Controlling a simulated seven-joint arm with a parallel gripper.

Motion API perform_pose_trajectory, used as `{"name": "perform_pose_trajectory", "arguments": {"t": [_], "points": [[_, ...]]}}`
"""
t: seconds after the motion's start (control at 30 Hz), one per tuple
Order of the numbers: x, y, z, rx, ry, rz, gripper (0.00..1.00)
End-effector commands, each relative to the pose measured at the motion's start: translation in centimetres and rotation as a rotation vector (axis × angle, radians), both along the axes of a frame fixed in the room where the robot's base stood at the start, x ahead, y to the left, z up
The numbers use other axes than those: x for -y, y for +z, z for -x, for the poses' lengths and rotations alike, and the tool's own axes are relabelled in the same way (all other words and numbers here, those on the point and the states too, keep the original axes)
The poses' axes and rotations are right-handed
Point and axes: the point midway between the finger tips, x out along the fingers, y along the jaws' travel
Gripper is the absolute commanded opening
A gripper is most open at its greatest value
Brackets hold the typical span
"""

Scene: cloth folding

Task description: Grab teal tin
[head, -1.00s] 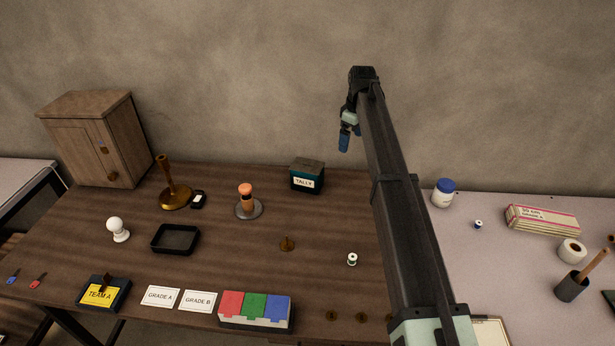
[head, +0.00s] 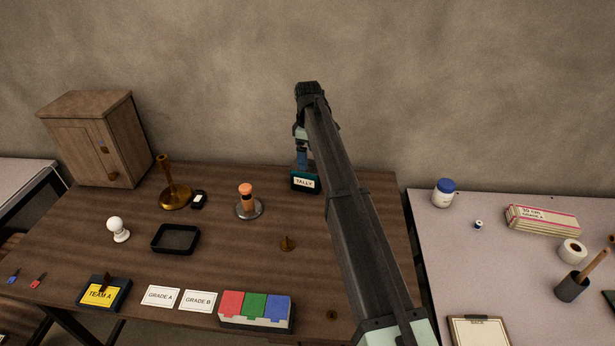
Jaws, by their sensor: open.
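The teal tin (head: 301,189) with a white "TALLY" label stands at the back of the brown table, near its right side. My gripper (head: 302,165) points down over the tin, with its blue fingers at or just above the tin's top. The jaws are open. My arm and gripper hide most of the tin's top and right side. I cannot tell whether the fingers touch the tin or reach around it.
A plunger-like stamp with an orange top (head: 247,203) stands left of the tin. A brass stand (head: 173,187) and a black tray (head: 176,239) are farther left. The wall is close behind.

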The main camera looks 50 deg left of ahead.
Motion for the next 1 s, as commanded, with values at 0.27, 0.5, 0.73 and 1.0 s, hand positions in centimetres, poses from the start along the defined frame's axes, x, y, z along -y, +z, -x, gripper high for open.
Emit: {"name": "perform_pose_trajectory", "arguments": {"t": [0.27, 0.5, 0.73, 1.0], "points": [[0.0, -2.2, 0.0, 0.000, 0.000, 0.000, 1.00], [0.2, -4.5, 0.3, -0.001, 0.000, 0.002, 1.00], [0.2, -7.0, 0.3, -0.001, -0.001, 0.001, 1.00], [0.2, -7.1, 0.3, 0.000, -0.001, 0.000, 0.96]]}}
